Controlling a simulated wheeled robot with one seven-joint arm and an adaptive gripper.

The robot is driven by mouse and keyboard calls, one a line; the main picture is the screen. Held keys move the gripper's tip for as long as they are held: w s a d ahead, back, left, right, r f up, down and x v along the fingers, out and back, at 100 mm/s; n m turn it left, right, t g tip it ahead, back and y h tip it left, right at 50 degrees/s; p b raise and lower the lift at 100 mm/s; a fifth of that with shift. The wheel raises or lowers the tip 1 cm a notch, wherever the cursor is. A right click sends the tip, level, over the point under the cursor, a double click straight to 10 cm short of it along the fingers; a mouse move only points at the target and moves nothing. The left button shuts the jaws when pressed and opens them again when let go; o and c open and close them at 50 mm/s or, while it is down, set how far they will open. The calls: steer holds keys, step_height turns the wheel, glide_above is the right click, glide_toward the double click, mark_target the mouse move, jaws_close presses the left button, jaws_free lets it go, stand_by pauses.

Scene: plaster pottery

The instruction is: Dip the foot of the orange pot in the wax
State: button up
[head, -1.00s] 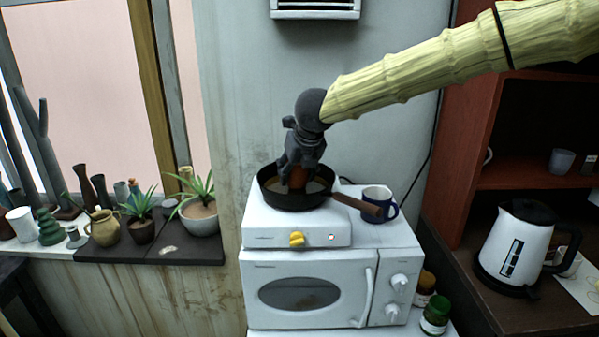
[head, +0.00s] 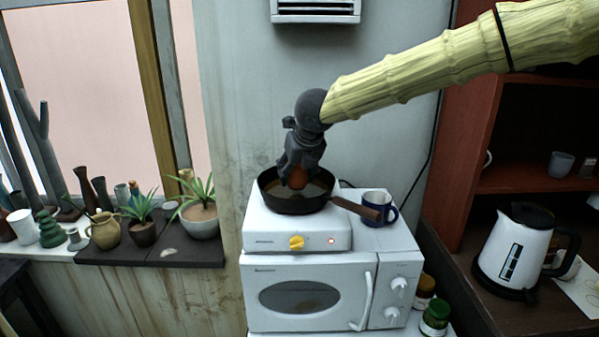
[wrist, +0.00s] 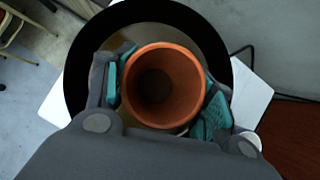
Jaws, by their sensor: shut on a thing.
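The orange pot (head: 299,178) is upright in my gripper (head: 299,174), over the dark pan. In the wrist view I look down into the open mouth of the pot (wrist: 163,88), and my gripper's teal finger pads (wrist: 160,92) press on it from both sides. The pan (head: 297,208) holds brownish wax (head: 316,189) and sits on a white hotplate (head: 272,232). The pot's lower part is down inside the pan. Its foot is hidden, so I cannot tell whether it touches the wax. The pan's rim (wrist: 76,70) rings the pot in the wrist view.
The hotplate has a yellow knob (head: 296,242) and stands on a white microwave (head: 262,275). The pan's handle (head: 357,209) points right, close to a blue mug (head: 378,203). Plants and pots line the sill at left. A white kettle (head: 522,250) stands at right.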

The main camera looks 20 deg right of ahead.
steer(key=shift+r, duration=0.2)
step_height(320, 180, up, 8)
steer(key=p, duration=0.7)
steer(key=shift+r, duration=0.15)
stand_by(0.6)
stand_by(0.4)
